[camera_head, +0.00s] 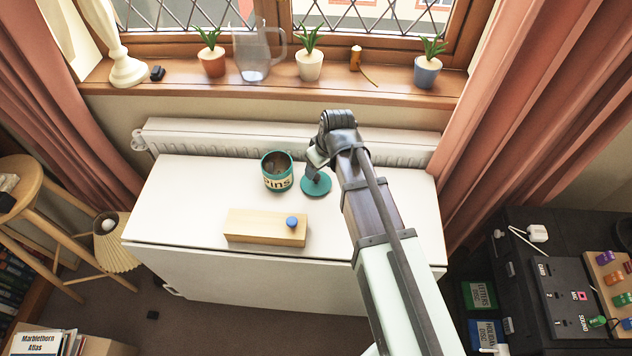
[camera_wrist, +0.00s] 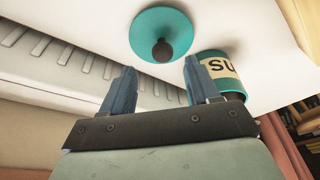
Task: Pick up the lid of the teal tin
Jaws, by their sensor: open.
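The teal tin (camera_head: 277,171) stands open on the white table, with a cream label reading "pins" and dark contents. Its side and label also show in the wrist view (camera_wrist: 210,64). The teal round lid (camera_head: 318,187) lies apart from it on the table, just to its right. In the wrist view the lid (camera_wrist: 150,30) shows a dark knob (camera_wrist: 162,50) at its middle, ahead of and between my fingers. My gripper (camera_head: 313,168) is over the lid's far side in the head view and hides part of it. In the wrist view my gripper (camera_wrist: 160,78) is open and empty.
A wooden block (camera_head: 262,228) with a blue knob lies at the table's front. A white radiator (camera_head: 220,138) runs behind the table. The sill (camera_head: 380,75) above holds potted plants and a glass jug (camera_head: 252,55). The table's left part is clear.

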